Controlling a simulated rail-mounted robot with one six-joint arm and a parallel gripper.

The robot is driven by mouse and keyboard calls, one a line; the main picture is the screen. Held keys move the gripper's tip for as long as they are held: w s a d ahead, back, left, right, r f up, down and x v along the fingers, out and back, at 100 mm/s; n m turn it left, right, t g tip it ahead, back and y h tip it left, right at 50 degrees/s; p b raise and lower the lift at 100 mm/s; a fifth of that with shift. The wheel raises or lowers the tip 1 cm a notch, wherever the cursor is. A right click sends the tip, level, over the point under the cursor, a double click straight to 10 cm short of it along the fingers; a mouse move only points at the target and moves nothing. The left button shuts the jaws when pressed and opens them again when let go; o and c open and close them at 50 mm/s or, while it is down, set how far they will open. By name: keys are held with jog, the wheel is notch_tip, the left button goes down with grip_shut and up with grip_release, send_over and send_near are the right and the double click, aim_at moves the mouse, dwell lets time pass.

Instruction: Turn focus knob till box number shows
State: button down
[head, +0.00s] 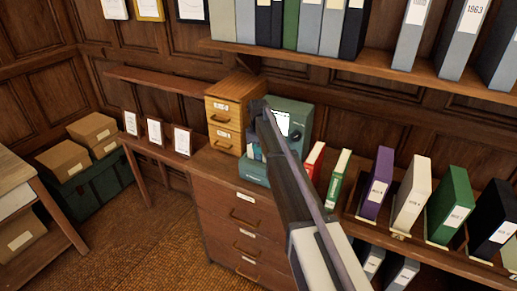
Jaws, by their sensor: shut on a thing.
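A teal reader (303,112) stands on the brown drawer cabinet, with a small bright screen (282,120) on its front. Faint marks on the screen are too small to read. A round black part (296,134) shows right of the screen. My gripper (258,108) is at the reader's left side, in front of the screen's left edge. It is shut on what seems to be the focus knob, which the gripper and arm hide. My arm covers much of the reader's lower front. The teal base (252,172) shows below.
A small wooden drawer box (232,108) stands close left of my gripper. A red binder (314,160) and a green-and-white binder (338,176) stand right of my arm. A shelf (380,68) of binders hangs above. Small framed cards (155,132) stand on the left ledge.

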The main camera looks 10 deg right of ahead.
jog(key=shift+f+b, duration=0.4)
jog(key=shift+f, duration=0.05)
jog(key=c, duration=1.2)
grip_release()
notch_tip(320, 180, up, 11)
jog(key=p, duration=1.1)
jog(key=shift+f, duration=0.1)
